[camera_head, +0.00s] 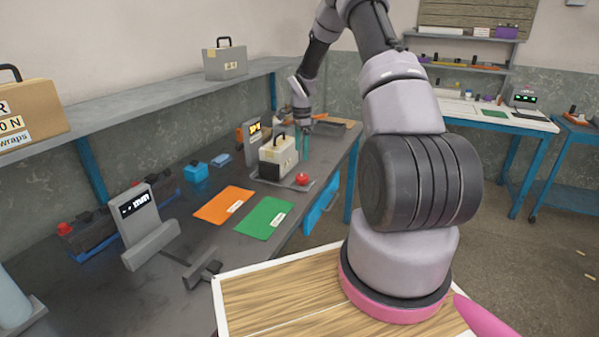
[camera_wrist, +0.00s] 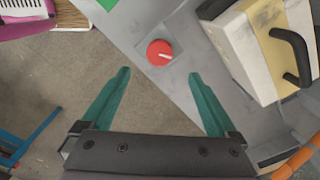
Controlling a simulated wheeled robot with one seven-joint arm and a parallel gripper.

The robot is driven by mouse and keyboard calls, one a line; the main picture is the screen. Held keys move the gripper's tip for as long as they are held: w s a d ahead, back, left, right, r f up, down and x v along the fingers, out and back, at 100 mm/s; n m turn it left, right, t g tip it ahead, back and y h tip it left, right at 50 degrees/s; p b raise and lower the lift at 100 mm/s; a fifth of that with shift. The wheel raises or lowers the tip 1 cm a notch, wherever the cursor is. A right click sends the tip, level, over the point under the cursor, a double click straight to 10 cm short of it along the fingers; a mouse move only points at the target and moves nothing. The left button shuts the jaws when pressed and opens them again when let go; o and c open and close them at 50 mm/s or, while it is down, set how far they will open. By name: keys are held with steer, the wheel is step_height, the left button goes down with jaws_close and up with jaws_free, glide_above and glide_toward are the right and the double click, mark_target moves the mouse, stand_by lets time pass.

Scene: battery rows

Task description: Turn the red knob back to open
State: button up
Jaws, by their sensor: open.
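The red knob (camera_wrist: 159,53) sits on a grey plate (camera_wrist: 180,75) at the bench edge, with a pale pointer line on its face. It also shows in the head view (camera_head: 302,179), at the front right of a cream and black battery box. My gripper (camera_wrist: 158,75) is open in the wrist view, its two teal fingers apart with nothing between them at their bases. The knob lies just beyond the fingertips, between their lines. In the head view my gripper (camera_head: 300,142) is small and hangs near the battery box (camera_head: 279,155), apart from the knob.
The battery box with its black handle (camera_wrist: 290,55) stands close to the right finger. A display (camera_head: 253,129) stands behind it. Open floor (camera_wrist: 150,115) lies below the bench edge.

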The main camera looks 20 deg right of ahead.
mark_target(301, 176)
step_height(301, 176, down, 10)
steer(key=shift+f, duration=0.15)
stand_by(0.3)
steer(key=c, duration=1.4)
